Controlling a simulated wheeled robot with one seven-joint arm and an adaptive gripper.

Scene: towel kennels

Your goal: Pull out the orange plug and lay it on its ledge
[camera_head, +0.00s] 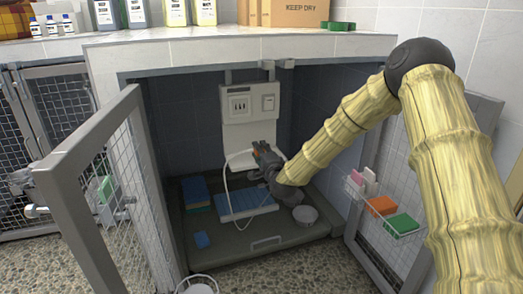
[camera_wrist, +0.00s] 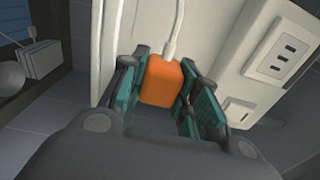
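The orange plug (camera_wrist: 161,82) is between the two fingers of my gripper (camera_wrist: 163,88) in the wrist view, with its white cord (camera_wrist: 174,30) running up from it. The pads appear closed on its sides, though contact on the right side is hard to see. In the head view a bit of orange (camera_head: 256,149) shows at my gripper (camera_head: 264,155), in front of the white ledge (camera_head: 248,142) below the socket plate (camera_head: 240,104). The three-slot socket (camera_wrist: 284,56) is bare, and the plug is apart from it. Whether the plug touches the ledge is hidden.
An open mesh door (camera_head: 100,190) stands left of the kennel and another at right carries a wire basket (camera_head: 385,215). The counter (camera_head: 250,45) overhangs above.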

